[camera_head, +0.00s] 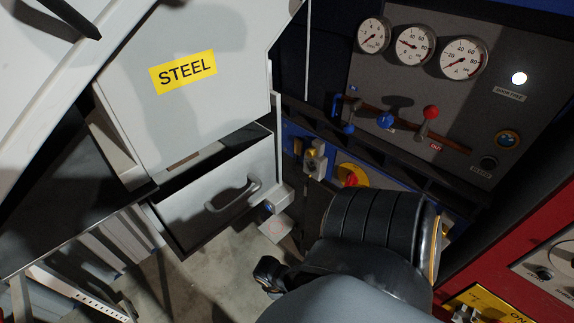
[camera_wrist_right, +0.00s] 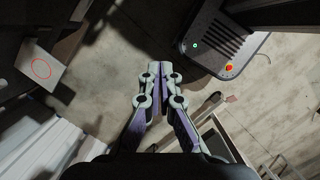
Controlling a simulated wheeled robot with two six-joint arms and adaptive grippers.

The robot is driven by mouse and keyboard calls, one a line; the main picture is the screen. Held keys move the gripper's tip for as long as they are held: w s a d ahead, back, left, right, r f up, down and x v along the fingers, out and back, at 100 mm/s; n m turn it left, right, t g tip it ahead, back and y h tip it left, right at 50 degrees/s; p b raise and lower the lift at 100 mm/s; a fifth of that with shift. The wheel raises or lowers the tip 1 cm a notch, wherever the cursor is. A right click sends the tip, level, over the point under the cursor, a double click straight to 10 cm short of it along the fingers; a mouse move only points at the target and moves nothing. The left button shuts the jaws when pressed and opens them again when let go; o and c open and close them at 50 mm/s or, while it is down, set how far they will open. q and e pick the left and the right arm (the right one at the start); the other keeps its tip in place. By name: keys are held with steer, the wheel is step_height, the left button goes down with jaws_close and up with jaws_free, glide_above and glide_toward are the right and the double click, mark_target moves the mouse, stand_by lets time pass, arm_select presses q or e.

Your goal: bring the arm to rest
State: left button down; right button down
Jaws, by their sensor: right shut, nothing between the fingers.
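My right gripper (camera_wrist_right: 154,72) is in the right wrist view, with its two fingers together and nothing between them. It points out over the concrete floor and touches nothing that I can see. In the head view my right arm (camera_head: 375,240), dark and bulky, fills the lower middle, and its fingertips cannot be made out there. My left gripper is not in view.
A white cabinet labelled STEEL (camera_head: 185,72) stands at left, above a drawer with a handle (camera_head: 225,190). A panel with gauges (camera_head: 415,45) and red and blue levers is at right. A dark rounded unit (camera_wrist_right: 225,40) stands on the floor (camera_wrist_right: 120,50).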

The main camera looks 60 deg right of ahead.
stand_by(0.3)
steer(key=s+f+m+t+b, duration=0.1)
steer(key=s+f+b, duration=0.2)
steer(key=f, duration=0.7)
steer(key=s+f+m+t+b, duration=0.1)
steer(key=s+f+b, duration=0.3)
steer(key=f, duration=0.6)
steer(key=s+f+m+t+b, duration=0.1)
steer(key=s+f+m+b, duration=0.2)
steer(key=f+b, duration=0.3)
step_height(320, 180, down, 5)
steer(key=shift+s+a+r+t, duration=0.15)
steer(key=shift+s+a+t, duration=0.15)
steer(key=shift+s, duration=0.3)
steer(key=shift+d, duration=0.1)
